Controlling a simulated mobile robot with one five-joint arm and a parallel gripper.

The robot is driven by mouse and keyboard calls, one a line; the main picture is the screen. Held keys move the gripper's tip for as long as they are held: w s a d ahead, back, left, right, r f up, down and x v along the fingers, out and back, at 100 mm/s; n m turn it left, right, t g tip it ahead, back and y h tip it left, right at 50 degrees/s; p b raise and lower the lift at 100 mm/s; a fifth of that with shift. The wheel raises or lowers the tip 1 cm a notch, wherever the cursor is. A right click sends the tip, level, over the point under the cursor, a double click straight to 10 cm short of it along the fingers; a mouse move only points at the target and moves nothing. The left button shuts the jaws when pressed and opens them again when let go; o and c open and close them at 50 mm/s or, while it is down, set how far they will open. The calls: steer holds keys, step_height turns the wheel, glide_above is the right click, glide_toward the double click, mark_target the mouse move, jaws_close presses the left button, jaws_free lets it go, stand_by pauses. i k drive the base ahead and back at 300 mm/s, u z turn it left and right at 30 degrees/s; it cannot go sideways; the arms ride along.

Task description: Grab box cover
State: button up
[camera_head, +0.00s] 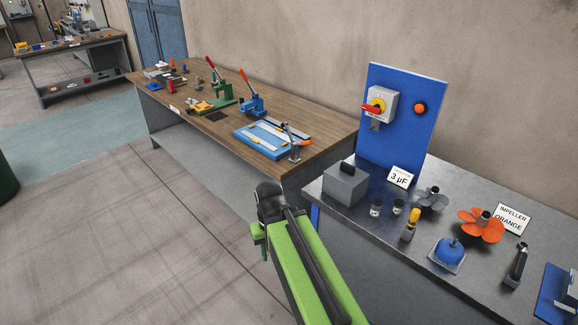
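A grey box-shaped piece with a black handle on top (345,186) stands upright at the left end of the dark metal-topped table (372,226). It looks like the box cover; I cannot see whether anything is under it. My green arm link (312,268) reaches up from the bottom of the picture to a dark joint, left of and nearer than the grey piece. My gripper's fingers do not show. Nothing is seen touching the grey piece.
Right of the grey piece stand small jars (376,208), a yellow-handled tool (410,224), a grey impeller (432,200) and an orange impeller (481,226). A blue switch panel (405,125) rises behind. A wooden bench (310,118) with tools stands left.

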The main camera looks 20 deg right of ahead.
mark_target(343, 182)
steer(key=u, duration=0.25)
steer(key=i, duration=1.4)
